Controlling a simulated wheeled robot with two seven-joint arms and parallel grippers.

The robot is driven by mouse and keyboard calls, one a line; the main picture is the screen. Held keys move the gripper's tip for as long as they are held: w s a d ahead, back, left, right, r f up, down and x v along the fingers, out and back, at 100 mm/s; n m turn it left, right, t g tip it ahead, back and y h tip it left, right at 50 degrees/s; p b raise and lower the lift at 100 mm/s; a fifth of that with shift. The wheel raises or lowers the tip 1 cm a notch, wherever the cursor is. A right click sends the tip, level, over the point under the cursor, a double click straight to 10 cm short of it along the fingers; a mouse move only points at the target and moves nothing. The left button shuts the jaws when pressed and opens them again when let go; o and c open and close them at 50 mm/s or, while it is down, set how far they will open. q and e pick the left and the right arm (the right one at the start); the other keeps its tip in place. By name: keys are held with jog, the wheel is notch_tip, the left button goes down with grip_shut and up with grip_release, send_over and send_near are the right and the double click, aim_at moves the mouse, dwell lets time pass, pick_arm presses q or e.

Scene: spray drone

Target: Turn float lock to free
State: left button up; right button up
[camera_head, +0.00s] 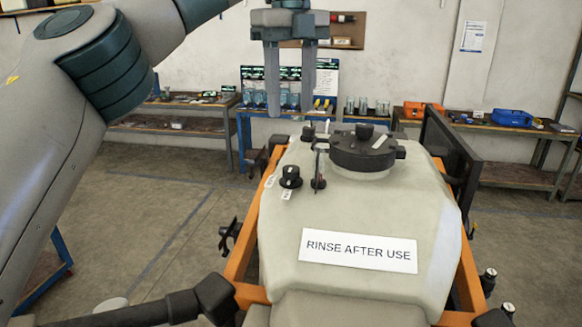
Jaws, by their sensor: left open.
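My left gripper (290,106) points down over the back of the pale drone tank (375,222). Its two fingers are apart with nothing between them. A black knob (290,177) stands on the tank's left shoulder, below the gripper in the picture and apart from it. Two small white tags (286,194) lie beside the knob; their words are too small to read, so I cannot tell which setting the knob points at. A thin black upright part (318,172) stands just right of the knob. My right gripper is out of view.
A large black filler cap (362,150) sits on top of the tank, right of the knob. An orange frame (240,262) surrounds the tank. A white "RINSE AFTER USE" label (358,250) is on its front. Workbenches line the back wall.

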aim_at(291, 168)
pick_arm(q)
notch_tip(291, 168, down, 13)
jog(key=shift+p, duration=1.1)
jog(key=shift+c, duration=0.3)
jog(key=c, duration=1)
